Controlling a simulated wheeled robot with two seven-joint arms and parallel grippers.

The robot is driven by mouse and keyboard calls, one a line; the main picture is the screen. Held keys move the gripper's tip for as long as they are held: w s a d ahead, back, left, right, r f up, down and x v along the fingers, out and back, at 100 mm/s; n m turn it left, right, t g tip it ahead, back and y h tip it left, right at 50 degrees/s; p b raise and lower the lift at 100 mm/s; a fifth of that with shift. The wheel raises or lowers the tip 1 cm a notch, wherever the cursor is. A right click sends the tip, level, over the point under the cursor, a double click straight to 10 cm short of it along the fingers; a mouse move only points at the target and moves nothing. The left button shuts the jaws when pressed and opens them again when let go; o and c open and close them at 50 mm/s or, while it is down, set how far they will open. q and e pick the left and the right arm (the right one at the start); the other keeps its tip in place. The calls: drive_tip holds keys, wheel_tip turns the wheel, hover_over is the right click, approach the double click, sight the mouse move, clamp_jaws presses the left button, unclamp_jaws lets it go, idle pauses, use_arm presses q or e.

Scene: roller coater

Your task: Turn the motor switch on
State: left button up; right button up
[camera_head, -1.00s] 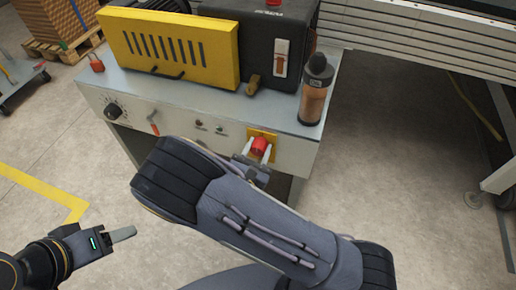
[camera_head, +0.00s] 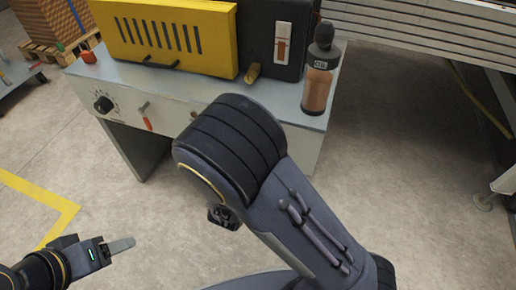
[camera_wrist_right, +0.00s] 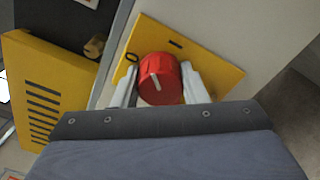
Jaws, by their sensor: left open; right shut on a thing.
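The red rotary knob (camera_wrist_right: 160,80), with a white pointer line, stands on a yellow plate (camera_wrist_right: 205,50) on the machine's front panel. My right gripper (camera_wrist_right: 165,85) has its two pale fingers on either side of the knob, shut on it. In the head view my right arm covers the knob, its plate and the right fingers. My left gripper (camera_head: 120,245) is open and empty at the lower left, away from the panel. The panel also bears a black dial (camera_head: 103,104) and a small red-tipped lever (camera_head: 148,122).
On the grey machine top (camera_head: 190,82) stand a yellow slotted cover (camera_head: 165,40), a black box with a rocker switch (camera_head: 282,45) and an oil bottle (camera_head: 318,75). A red part (camera_head: 88,57) sits at its left end. Floor in front is clear.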

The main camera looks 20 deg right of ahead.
drive_tip(key=m+b, duration=0.2)
drive_tip(key=b, duration=0.1)
drive_tip(key=m+b, duration=0.5)
drive_tip(key=b, duration=0.1)
drive_tip(key=shift+f+m+b, duration=0.3)
drive_tip(key=shift+f+b, duration=0.05)
drive_tip(key=shift+r+m+b, duration=0.2)
drive_tip(key=shift+m+b, duration=0.6)
drive_tip(key=shift+b, duration=0.15)
drive_tip(key=o, duration=1)
drive_tip(key=p+v, duration=0.2)
drive_tip(key=v, duration=0.5)
drive_tip(key=shift+s+a, duration=0.25)
drive_tip(key=shift+s, duration=0.1)
